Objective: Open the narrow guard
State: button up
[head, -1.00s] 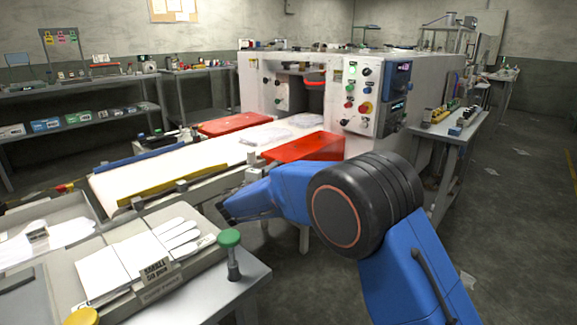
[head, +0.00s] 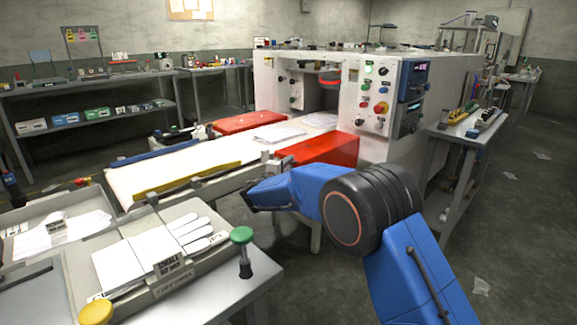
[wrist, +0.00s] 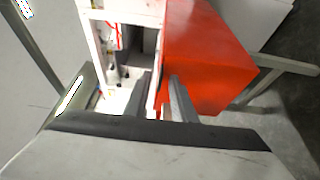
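Two red guards show on the machine. The near one (head: 318,149) is at the right side of the white conveyor bed, by the control panel; the far one (head: 250,122) is across the bed. Both look lowered; I cannot tell which is the narrow guard. My gripper (head: 250,194) is left of and below the near guard in the head view. In the wrist view my gripper (wrist: 161,82) has its two dark fingers apart, beside a red guard (wrist: 208,55). A pale edge shows between the fingers; I cannot tell whether they touch it.
A bench in front carries white glove forms (head: 160,250), a green knob (head: 241,235) and a yellow knob (head: 96,312). The machine's control panel (head: 385,98) stands behind the near guard. A side table (head: 465,130) is at the right. The floor at the right is largely clear.

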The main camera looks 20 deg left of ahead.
jog(key=shift+c, duration=0.5)
grip_shut()
jog(key=shift+f, duration=0.1)
dwell(0.8)
